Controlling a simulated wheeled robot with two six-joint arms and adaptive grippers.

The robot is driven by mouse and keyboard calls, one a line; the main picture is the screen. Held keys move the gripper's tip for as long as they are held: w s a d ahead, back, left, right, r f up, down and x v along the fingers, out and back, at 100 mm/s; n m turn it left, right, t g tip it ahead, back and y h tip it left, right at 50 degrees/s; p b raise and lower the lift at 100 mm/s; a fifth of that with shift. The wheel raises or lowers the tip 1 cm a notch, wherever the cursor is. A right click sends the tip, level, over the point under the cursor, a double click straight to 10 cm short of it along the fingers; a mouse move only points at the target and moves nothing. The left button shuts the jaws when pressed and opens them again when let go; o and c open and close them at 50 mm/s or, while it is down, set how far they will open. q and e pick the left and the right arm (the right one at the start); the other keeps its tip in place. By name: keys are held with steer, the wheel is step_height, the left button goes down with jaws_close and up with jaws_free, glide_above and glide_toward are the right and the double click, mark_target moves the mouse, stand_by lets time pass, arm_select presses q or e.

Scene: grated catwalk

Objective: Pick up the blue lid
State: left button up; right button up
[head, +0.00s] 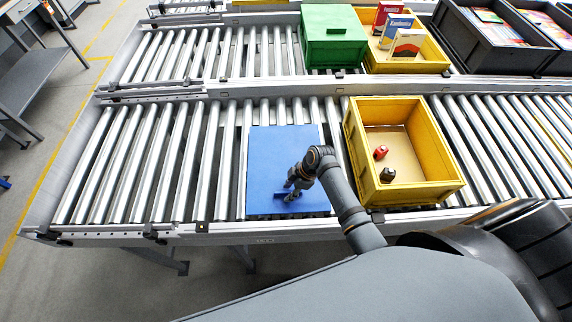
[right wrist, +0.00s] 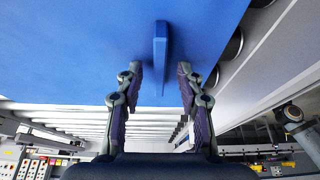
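The blue lid (head: 268,145) lies flat on the near roller conveyor, left of a yellow crate. A thin upright blue handle sticks up from it. In the right wrist view the lid (right wrist: 75,45) fills the upper part, with the handle (right wrist: 161,50) between the fingertips. My right gripper (head: 291,192) is over the near part of the lid and hides some of it. In the right wrist view my right gripper (right wrist: 160,72) is open, one finger on each side of the handle, with gaps on both sides. My left gripper is not in view.
The yellow crate (head: 411,190) with a red and a dark item stands close right of the lid. Behind, on the far conveyor, are a green crate (head: 333,46), another yellow crate (head: 402,67) with boxes, and grey crates. The rollers (head: 150,160) left of the lid are clear.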

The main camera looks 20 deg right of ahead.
steer(key=shift+f, duration=0.25)
stand_by(0.5)
jaws_close()
stand_by(0.4)
